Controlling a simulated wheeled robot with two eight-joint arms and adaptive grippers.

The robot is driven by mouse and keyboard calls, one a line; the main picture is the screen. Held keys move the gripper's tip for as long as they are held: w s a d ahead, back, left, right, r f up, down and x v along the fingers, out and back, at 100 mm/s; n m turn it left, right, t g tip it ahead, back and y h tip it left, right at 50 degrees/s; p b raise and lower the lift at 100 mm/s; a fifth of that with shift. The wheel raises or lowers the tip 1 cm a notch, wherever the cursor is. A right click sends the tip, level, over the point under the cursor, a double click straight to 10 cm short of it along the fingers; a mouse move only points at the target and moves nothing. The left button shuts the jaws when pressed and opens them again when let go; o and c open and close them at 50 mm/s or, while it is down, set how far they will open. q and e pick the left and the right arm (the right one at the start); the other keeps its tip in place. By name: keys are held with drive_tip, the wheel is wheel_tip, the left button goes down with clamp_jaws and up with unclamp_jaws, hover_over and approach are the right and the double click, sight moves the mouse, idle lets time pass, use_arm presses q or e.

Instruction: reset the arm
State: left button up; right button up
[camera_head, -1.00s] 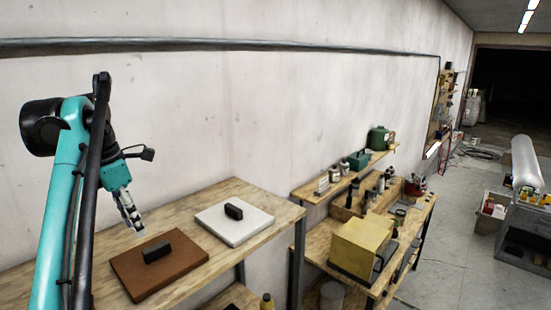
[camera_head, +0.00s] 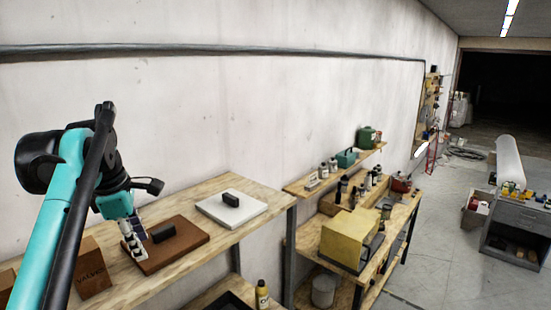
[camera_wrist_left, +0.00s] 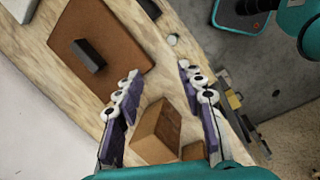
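My left arm, teal and black, comes in from the left in the head view. Its left gripper (camera_head: 133,240) hangs over the wooden shelf, in front of the brown board. In the left wrist view the left gripper (camera_wrist_left: 160,90) has its two fingers wide apart with nothing between them. The brown board (camera_head: 185,252) with a black block handle (camera_head: 163,232) lies on the shelf; it also shows in the left wrist view (camera_wrist_left: 115,55). My right gripper is in neither view.
A white board (camera_head: 245,214) lies farther along the shelf (camera_head: 130,290). A brown box marked "VALVES" (camera_head: 92,270) stands near the left gripper. A workbench with a yellow box (camera_head: 350,235) and several bottles stands to the right. Open floor (camera_head: 440,250) lies right of it.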

use_arm(q)
drive_tip(key=s+d+f+m+t, duration=0.2)
drive_tip(key=s+d+f+m, duration=0.25)
drive_tip(key=f+m, duration=0.35)
drive_tip(key=s+d+f+m+t, duration=0.1)
drive_tip(key=s+d+f+m, duration=0.2)
drive_tip(key=s+f+m, duration=0.55)
drive_tip(key=s+d+f+m+t, duration=0.2)
drive_tip(key=s+d+f+m, duration=0.3)
drive_tip(key=f, duration=0.6)
wheel_tip(320, 180, down, 38)
drive_tip(key=w+b, duration=0.2)
drive_tip(key=b, duration=3.6)
drive_tip(key=shift+a+r+m+y, duration=0.25)
drive_tip(key=shift+a+m+y, duration=0.05)
drive_tip(key=shift+a+m, duration=0.1)
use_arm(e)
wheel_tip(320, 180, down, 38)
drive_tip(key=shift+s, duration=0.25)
